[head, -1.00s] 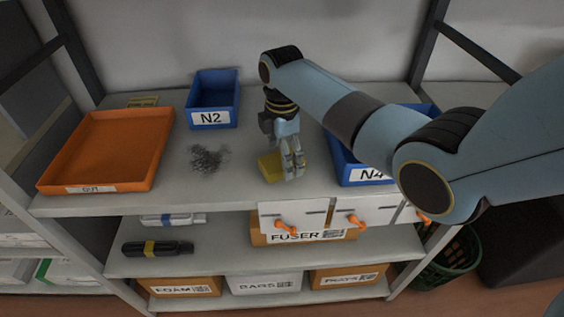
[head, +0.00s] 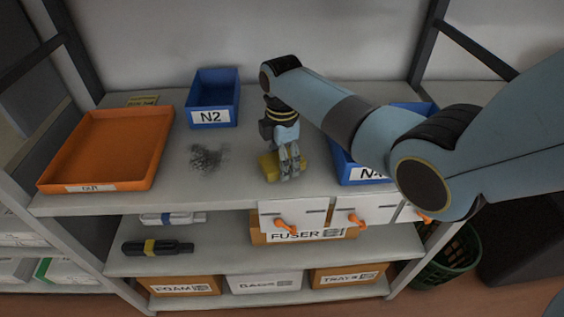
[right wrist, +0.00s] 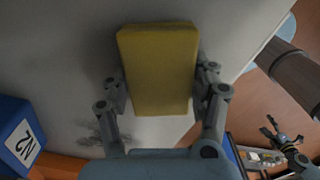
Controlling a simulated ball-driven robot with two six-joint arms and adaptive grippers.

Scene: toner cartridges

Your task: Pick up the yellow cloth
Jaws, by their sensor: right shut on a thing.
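The yellow cloth (head: 268,165) is a thick folded block on the upper shelf, right of a dark powder smudge (head: 206,157). My right gripper (head: 289,173) points down over it and is shut on it. In the right wrist view the cloth (right wrist: 158,70) sits between the two fingers, one at each side. The fingers hide part of it in the head view, and I cannot tell whether it is clear of the shelf. My left gripper is out of the head view; it shows small at the lower right of the right wrist view (right wrist: 274,130), with its fingers apart.
An orange tray (head: 160,150) stands at the left of the shelf (head: 225,190), and a blue N2 bin (head: 211,118) at the back. A blue N4 bin (head: 345,170) stands close right, partly behind my arm. White drawer fronts (head: 293,214) hang below the shelf edge.

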